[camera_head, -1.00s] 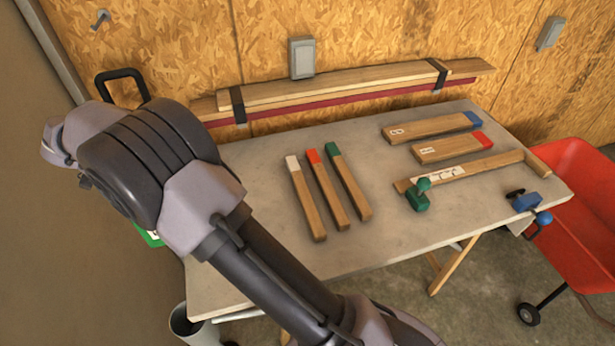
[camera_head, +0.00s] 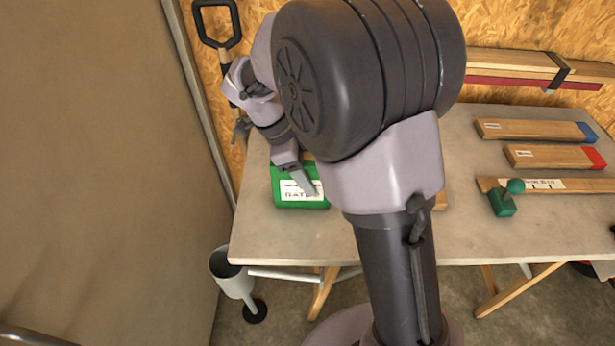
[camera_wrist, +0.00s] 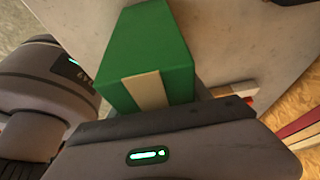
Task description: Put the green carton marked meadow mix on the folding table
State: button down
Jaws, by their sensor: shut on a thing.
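The green carton (camera_head: 283,200) shows in the head view over the left part of the grey table top. Its white label is partly covered by my gripper, and I cannot read it as meadow mix. My gripper (camera_head: 303,183) is shut on the carton from above. In the wrist view the green carton (camera_wrist: 150,45) is close against the gripper, with a pale strip on its near side. The folding table (camera_head: 275,235) has a grey top on wooden legs. I cannot tell whether the carton touches the table top.
My arm hides the table's middle. A grey bucket-like holder (camera_head: 232,275) stands by the left front. A black-handled tool (camera_head: 217,25) leans behind.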

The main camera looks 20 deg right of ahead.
jog(key=shift+r, duration=0.15)
jog(key=shift+c, duration=2.4)
grip_release()
jog(key=p+v, duration=0.5)
jog(key=v, duration=0.6)
jog(key=shift+r, duration=0.35)
jog(key=shift+s+r+n+y, duration=0.25)
jog(key=shift+s+r+n, duration=0.2)
jog(key=shift+r, duration=0.15)
jog(key=shift+s+r+n+y, duration=0.25)
jog(key=shift+s+r+n, duration=0.2)
jog(key=shift+r, duration=0.2)
jog(key=s+r+n+t+y, duration=0.2)
jog(key=s+n+t, duration=0.1)
jog(key=s+n, duration=0.4)
jog(key=s+r+n+t+y, duration=0.2)
jog(key=s+n+t+y, duration=0.1)
jog(key=s+n, duration=0.5)
jog(key=s+t, duration=0.1)
jog(key=s, duration=0.2)
jog(key=shift+s+r, duration=0.15)
jog(key=shift+r, duration=0.05)
